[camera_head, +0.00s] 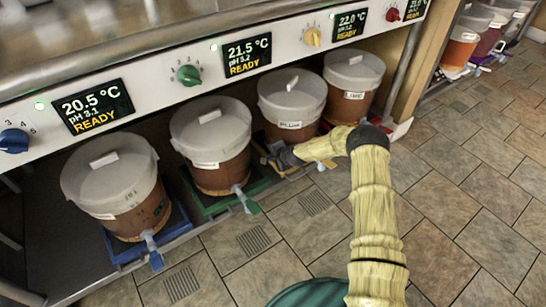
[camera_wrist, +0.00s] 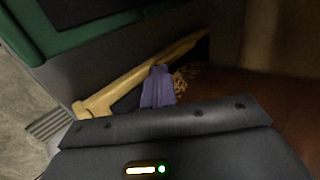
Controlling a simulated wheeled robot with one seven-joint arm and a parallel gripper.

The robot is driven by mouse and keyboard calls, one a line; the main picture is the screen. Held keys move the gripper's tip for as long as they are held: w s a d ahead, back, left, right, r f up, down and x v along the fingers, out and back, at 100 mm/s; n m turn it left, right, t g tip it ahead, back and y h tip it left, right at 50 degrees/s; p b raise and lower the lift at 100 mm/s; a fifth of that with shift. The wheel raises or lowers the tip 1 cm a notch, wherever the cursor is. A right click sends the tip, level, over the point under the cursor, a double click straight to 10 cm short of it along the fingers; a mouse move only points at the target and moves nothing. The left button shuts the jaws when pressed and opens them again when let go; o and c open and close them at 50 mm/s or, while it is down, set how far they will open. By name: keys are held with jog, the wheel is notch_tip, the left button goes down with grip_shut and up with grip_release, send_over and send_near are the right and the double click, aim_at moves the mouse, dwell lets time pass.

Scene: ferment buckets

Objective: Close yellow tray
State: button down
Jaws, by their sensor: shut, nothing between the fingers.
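The yellow tray (camera_head: 296,173) is low under the counter, beneath the third bucket (camera_head: 292,98) from the left. My gripper and arm cover much of it in the head view. In the wrist view, its yellow rim (camera_wrist: 128,87) runs diagonally behind my fingertips. My gripper (camera_head: 277,155) is low at the tray's front, in front of the bucket. In the wrist view, my shut fingers (camera_wrist: 157,87) are empty and overlap the rim. I cannot tell whether they touch it.
A green tray (camera_head: 213,206) and a blue tray (camera_head: 124,249) with buckets stand to the left. A red-tray bucket (camera_head: 353,82) stands to the right. Spouts with coloured tabs stick out in front. The tiled floor (camera_head: 465,190) is open on the right.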

jog(key=shift+s+d+p, duration=0.3)
jog(key=shift+s+p, duration=0.05)
jog(key=shift+s, duration=0.05)
jog(key=shift+s+d+r+p, duration=0.1)
jog(key=shift+s+d+p, duration=0.6)
jog(key=shift+s, duration=0.5)
jog(key=p+v, duration=0.4)
jog(key=v, duration=0.6)
jog(key=shift+p, duration=0.3)
jog(key=shift+s+d, duration=0.1)
